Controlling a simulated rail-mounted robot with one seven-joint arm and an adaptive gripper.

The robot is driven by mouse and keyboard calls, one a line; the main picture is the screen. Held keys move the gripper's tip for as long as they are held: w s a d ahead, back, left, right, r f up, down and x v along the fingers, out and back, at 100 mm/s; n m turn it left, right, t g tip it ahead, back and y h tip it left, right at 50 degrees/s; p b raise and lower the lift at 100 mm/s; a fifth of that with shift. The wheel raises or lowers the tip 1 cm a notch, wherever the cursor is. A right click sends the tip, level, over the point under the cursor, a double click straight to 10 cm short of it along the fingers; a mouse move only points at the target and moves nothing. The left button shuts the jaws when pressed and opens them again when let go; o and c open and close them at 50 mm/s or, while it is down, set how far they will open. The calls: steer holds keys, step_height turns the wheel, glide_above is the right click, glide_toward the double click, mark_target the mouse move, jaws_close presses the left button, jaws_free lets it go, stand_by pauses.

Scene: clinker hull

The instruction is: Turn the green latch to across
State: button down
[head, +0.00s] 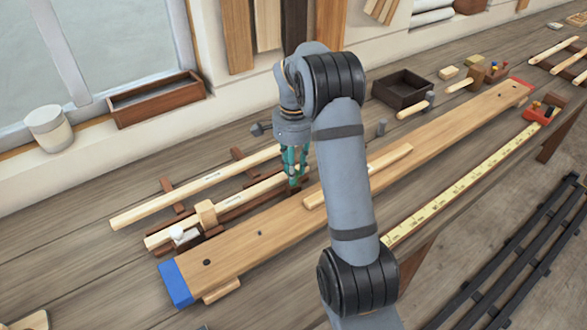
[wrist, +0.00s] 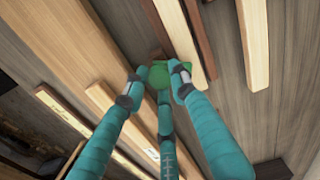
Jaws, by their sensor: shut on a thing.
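The green latch (wrist: 158,76) shows in the wrist view between the teal fingers of my gripper (wrist: 160,72). My gripper is shut on it, with a fingertip on each side and a third finger below it in the picture. In the head view my gripper (head: 293,178) points down at the wooden strips behind the long plank, and only a little green shows at its fingertips. The fingers hide much of the latch, so I cannot tell which way it is turned.
A long plank (head: 250,230) with a blue left end lies in front of my gripper. Pale wooden strips (head: 190,188) lie behind and left of it. A dark open box (head: 402,88) stands at the back right. A yellow measuring strip (head: 460,180) runs along the bench's front.

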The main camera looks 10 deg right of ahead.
steer(key=shift+n, duration=2)
steer(key=c, duration=1.4)
jaws_free()
step_height(320, 180, up, 12)
step_height(320, 180, down, 12)
steer(key=shift+f, duration=0.1)
